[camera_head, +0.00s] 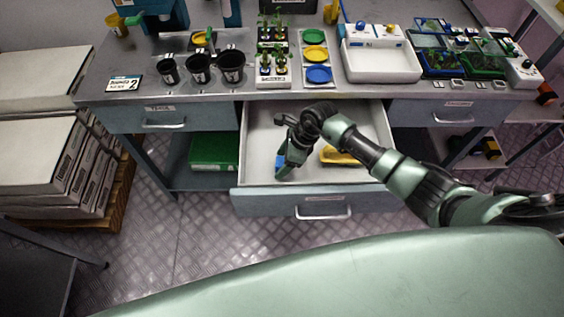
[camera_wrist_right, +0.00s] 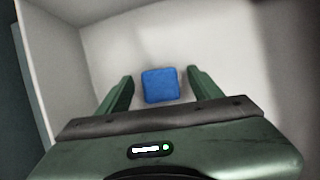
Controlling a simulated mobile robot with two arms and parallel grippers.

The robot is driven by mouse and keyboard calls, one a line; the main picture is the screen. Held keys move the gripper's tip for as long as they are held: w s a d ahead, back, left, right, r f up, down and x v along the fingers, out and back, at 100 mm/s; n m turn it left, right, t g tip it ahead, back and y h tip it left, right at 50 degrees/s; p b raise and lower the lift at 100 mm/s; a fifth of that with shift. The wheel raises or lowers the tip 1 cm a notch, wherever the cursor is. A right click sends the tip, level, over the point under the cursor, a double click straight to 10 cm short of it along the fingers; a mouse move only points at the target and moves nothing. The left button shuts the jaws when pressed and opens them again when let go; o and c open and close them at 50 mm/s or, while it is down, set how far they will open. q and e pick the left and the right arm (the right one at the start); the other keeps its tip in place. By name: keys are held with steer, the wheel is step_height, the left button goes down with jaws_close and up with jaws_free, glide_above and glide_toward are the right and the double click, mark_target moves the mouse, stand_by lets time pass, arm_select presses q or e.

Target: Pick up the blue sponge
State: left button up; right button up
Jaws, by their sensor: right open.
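The blue sponge (camera_wrist_right: 160,85) lies on the white floor of the open drawer. In the right wrist view it sits between the two green fingers of my right gripper (camera_wrist_right: 160,88), with a gap on each side. In the head view the sponge (camera_head: 280,163) shows only in part, beside and behind the gripper. My right gripper (camera_head: 285,168) points down into the left part of the drawer (camera_head: 258,133) and is open and empty. My left gripper does not show in either view.
A yellow object (camera_head: 338,156) lies in the drawer, partly behind my arm. The drawer walls stand close on the left. The workbench (camera_head: 215,84) above holds black cups (camera_head: 199,68), coloured dishes (camera_head: 317,55), a white tray (camera_head: 382,66) and plant racks. Stacked boxes (camera_head: 45,160) stand at left.

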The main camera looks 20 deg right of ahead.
mark_target(282, 162)
steer(key=shift+f, duration=0.1)
steer(key=shift+c, duration=0.9)
steer(key=c, duration=1.2)
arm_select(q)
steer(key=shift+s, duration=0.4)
